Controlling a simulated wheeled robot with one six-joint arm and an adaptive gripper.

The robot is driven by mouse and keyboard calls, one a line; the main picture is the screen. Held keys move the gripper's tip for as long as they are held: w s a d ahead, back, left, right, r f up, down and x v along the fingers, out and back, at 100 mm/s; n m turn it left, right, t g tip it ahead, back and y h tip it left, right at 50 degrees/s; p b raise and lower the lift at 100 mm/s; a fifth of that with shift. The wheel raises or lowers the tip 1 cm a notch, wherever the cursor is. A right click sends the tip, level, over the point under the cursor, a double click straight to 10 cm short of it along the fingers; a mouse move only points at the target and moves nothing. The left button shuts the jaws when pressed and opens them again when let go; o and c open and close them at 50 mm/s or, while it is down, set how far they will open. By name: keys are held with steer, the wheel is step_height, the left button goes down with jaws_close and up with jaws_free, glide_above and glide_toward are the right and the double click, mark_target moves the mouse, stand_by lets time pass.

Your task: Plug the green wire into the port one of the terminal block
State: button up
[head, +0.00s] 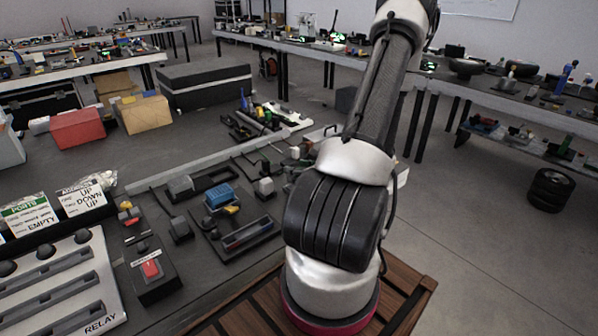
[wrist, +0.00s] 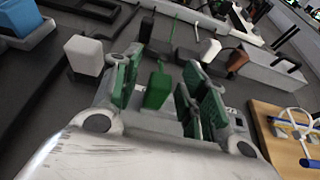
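In the wrist view my gripper (wrist: 163,65) has its two green-padded fingers standing apart. A green block-like piece (wrist: 157,88), perhaps the green wire's plug, shows between them with what looks like a gap on each side. A thin green strand (wrist: 173,27) stands beyond the fingertips; I cannot tell whether it joins the green piece. A blue block (wrist: 20,16) lies at the upper left; it also shows in the head view (head: 220,195). I cannot tell for sure which part is the terminal block. In the head view my arm hides my gripper.
A white block (wrist: 84,55) stands left of the fingers and a pale one (wrist: 209,50) beyond them. A wooden board (wrist: 265,120) with a white ring and coloured wires is at the right. A red switch box (head: 151,270) and relay panel (head: 60,285) are at the left.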

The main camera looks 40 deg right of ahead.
step_height(320, 180, up, 10)
stand_by(0.8)
stand_by(0.4)
steer(key=s+a+r+n+g+y, duration=0.1)
steer(key=s+a+n+g+y, duration=0.3)
steer(key=s+a+n, duration=0.55)
steer(key=s+a+r+n+g+y, duration=0.1)
steer(key=s+a+n+g+y, duration=0.25)
steer(key=s+n+g, duration=0.6)
step_height(320, 180, up, 7)
steer(key=w+d+n+t+h, duration=0.1)
steer(key=n+h, duration=0.2)
steer(key=n, duration=0.3)
steer(key=w+d+n+h, duration=0.2)
steer(key=n+h, duration=0.1)
steer(key=n, duration=0.3)
steer(key=w+a+r+n+t, duration=0.2)
steer(key=a+r+n+t, duration=0.1)
steer(key=a+r+n, duration=0.2)
step_height(320, 180, up, 3)
steer(key=shift+w+a+f+n+h, duration=0.2)
steer(key=shift+w+a+n+h, duration=0.15)
steer(key=shift+a, duration=0.3)
